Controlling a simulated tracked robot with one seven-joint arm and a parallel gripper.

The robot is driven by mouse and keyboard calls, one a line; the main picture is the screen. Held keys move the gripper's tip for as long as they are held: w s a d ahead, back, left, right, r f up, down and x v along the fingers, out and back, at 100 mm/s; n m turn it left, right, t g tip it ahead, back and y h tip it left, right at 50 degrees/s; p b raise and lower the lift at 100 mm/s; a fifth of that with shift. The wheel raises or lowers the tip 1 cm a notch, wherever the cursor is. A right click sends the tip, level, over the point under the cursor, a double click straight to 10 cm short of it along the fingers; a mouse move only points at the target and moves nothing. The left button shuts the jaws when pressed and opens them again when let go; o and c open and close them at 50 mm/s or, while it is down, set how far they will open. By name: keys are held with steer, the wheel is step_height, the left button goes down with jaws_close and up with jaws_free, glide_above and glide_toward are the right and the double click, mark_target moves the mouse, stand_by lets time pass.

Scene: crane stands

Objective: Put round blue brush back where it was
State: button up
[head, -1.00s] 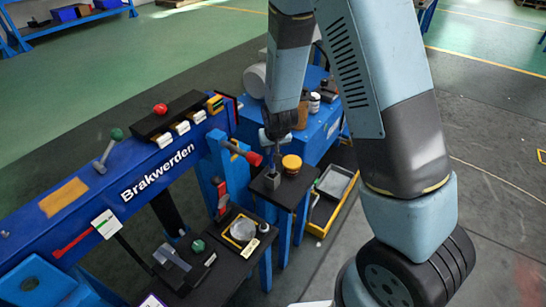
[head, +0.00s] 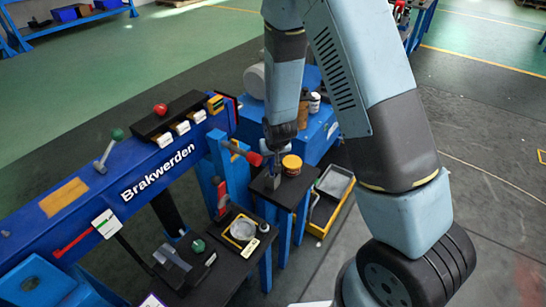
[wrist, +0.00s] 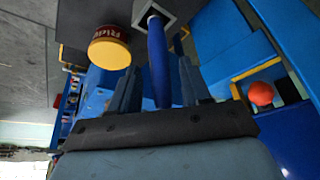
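The round blue brush (wrist: 157,60) stands upright with its lower end in a square grey holder (wrist: 168,9). In the head view, the holder (head: 272,181) sits on a small dark-topped stand (head: 263,188), and a little of the blue brush (head: 271,168) shows above it. My gripper (head: 272,156) is right above the holder, pointing down. In the wrist view, my gripper's fingers (wrist: 157,84) are on either side of the brush handle, with what looks like a narrow gap on each side. The fingers look open. The brush's lower end is hidden inside the holder.
A dark red jar with a yellow lid (head: 291,164) stands close beside the holder. A blue beam marked Brakwerden (head: 160,165), with a red-knobbed lever (head: 252,159), is at left. A yellow-edged grey tray (head: 334,181) lies low at right. Bottles (head: 314,102) stand behind.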

steer(key=v, duration=1.2)
stand_by(0.3)
steer(key=shift+r, duration=0.2)
steer(key=s+d+r+m+y, duration=0.1)
steer(key=s+d+r, duration=0.3)
steer(key=r, duration=0.5)
steer(key=s+d+r, duration=0.2)
steer(key=d+r, duration=0.4)
steer(key=r, duration=0.3)
steer(key=s+d+r+h, duration=0.1)
steer(key=s+d+r, duration=0.3)
steer(key=s, duration=0.3)
steer(key=s+d+r+m, duration=0.1)
steer(key=s+d+r, duration=0.3)
steer(key=s+r, duration=0.3)
steer(key=shift+s+t+h, duration=0.4)
steer(key=shift+s, duration=0.15)
